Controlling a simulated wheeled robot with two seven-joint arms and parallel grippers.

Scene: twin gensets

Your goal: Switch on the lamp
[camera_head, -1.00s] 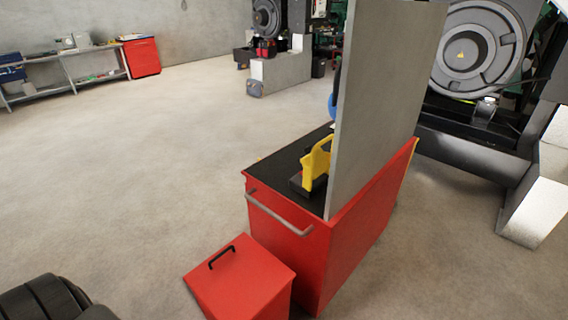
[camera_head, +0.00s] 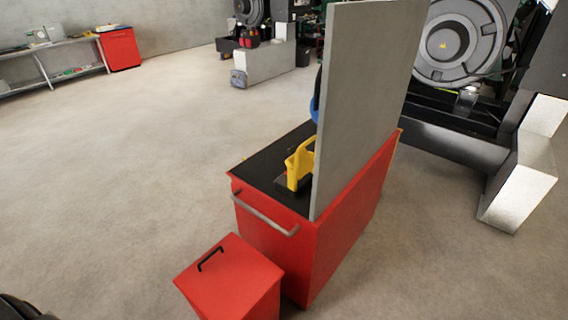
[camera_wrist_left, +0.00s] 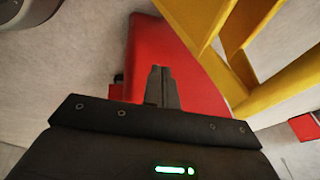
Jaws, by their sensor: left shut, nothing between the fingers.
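I cannot make out a lamp for certain in either view. A yellow and black device (camera_head: 298,165) stands on the black top of a red cart (camera_head: 345,235), partly hidden by an upright grey panel (camera_head: 368,95); I cannot tell what it is. My left gripper (camera_wrist_left: 162,72) shows in the left wrist view, its fingers together and empty. Behind it in that view are a red surface (camera_wrist_left: 150,40) and a yellow frame (camera_wrist_left: 262,30) to the right; I cannot tell how far off they are. My right gripper is not in view.
A red box with a black handle (camera_head: 230,285) stands on the floor before the cart. A large grey machine (camera_head: 458,40) with a dark base is at the right. Shelving (camera_head: 55,62) stands at the back left. The floor on the left is clear.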

